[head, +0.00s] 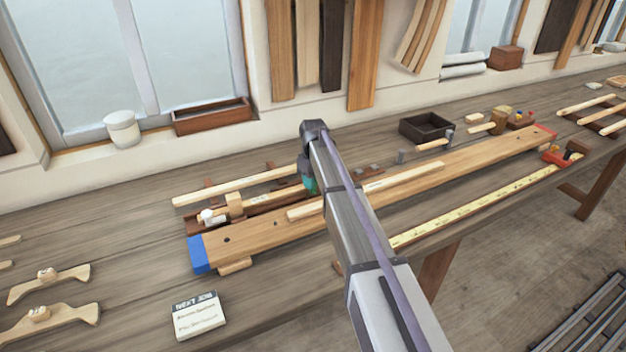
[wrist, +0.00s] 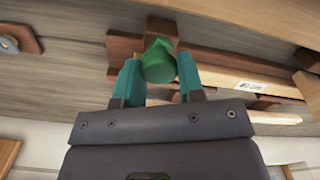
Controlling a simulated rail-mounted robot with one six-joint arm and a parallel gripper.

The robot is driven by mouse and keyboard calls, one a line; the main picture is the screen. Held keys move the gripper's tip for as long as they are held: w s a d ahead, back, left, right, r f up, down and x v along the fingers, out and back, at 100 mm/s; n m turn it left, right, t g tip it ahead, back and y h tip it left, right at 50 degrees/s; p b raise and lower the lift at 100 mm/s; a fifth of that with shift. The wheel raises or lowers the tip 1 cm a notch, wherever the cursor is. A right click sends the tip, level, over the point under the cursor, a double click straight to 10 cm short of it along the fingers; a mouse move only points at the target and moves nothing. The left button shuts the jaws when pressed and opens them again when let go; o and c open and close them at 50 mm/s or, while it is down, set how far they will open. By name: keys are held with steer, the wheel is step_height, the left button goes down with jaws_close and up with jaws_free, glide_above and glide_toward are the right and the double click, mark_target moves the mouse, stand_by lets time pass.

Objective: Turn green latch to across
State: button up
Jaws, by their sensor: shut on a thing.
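In the wrist view the green latch (wrist: 160,60) is a rounded green knob on a reddish-brown wooden block (wrist: 161,28). My gripper (wrist: 157,72) has its two teal fingers on either side of the knob, shut on it. In the head view my gripper (head: 309,180) is low over the bench, at the wooden pieces behind the long plank. The latch's exact angle is hard to tell.
A long plank (head: 270,232) with a blue left end lies along the bench. Pale strips (head: 240,184) lie near my gripper. A dark open box (head: 426,127) stands behind, and a yellow ruler (head: 455,215) lies in front. The bench's front left holds a card (head: 198,315).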

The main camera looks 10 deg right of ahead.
steer(key=shift+n, duration=1.2)
steer(key=o, duration=0.9)
step_height(320, 180, up, 11)
steer(key=p, duration=1.1)
steer(key=shift+f, duration=0.1)
